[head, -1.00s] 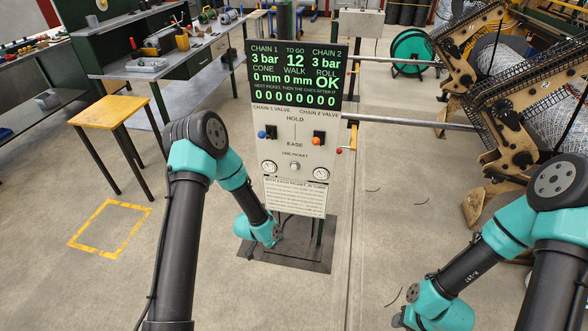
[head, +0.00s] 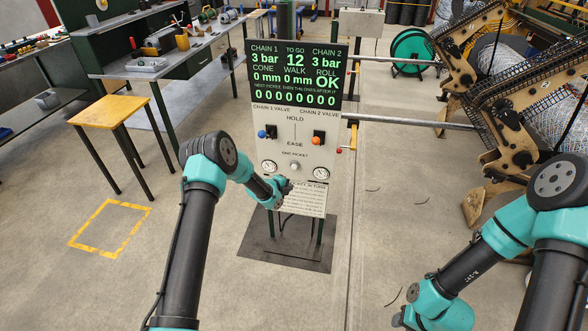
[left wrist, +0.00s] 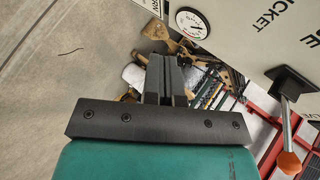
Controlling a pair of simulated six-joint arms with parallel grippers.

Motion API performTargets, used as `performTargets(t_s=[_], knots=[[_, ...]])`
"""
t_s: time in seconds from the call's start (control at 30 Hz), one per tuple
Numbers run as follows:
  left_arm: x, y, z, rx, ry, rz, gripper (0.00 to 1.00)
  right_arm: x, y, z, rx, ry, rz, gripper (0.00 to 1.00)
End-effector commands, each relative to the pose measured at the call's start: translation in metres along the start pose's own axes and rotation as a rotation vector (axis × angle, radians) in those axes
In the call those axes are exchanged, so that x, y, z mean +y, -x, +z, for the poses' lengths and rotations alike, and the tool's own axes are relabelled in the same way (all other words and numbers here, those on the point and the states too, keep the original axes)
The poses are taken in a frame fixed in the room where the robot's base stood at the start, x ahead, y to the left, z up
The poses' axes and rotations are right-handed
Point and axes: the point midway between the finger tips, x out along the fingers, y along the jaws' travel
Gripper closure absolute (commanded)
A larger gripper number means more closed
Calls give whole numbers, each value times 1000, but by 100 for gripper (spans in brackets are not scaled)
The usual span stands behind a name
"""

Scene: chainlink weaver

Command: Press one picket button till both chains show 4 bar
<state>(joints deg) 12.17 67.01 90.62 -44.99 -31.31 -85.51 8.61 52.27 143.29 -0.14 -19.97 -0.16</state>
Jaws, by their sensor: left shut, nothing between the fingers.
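The control panel (head: 294,120) stands upright mid-picture in the head view. Its green display (head: 296,75) reads 3 bar for chain 1, 3 bar for chain 2, and 12 to go. The round one-picket button (head: 294,166) sits below its label, between two gauges. My left gripper (head: 286,186) is in front of the panel, just below the button in the head view; I cannot tell the gap. In the left wrist view its fingers (left wrist: 166,79) are together and empty; the button itself does not show there. My right arm is at the lower right, its gripper out of view.
A chain 1 valve with a blue knob (head: 262,134) and a chain 2 valve with an orange knob (head: 316,141) sit above the button. In the left wrist view an orange-tipped lever (left wrist: 289,163) is right of the fingers. A yellow-topped stool (head: 110,111) stands left.

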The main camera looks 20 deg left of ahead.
Motion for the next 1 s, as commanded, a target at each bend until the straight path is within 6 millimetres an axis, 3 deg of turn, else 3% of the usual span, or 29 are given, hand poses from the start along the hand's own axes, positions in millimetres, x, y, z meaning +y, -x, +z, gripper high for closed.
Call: performTargets(t_s=[0.37, 1.0], knots=[[-4, -6, 4, 0, 3, -1, 100, 0, 0, 0, 0, 0, 0, 57], [-38, -54, 40, 0, 3, -1, 100, 0, 0, 0, 0, 0, 0, 57]])
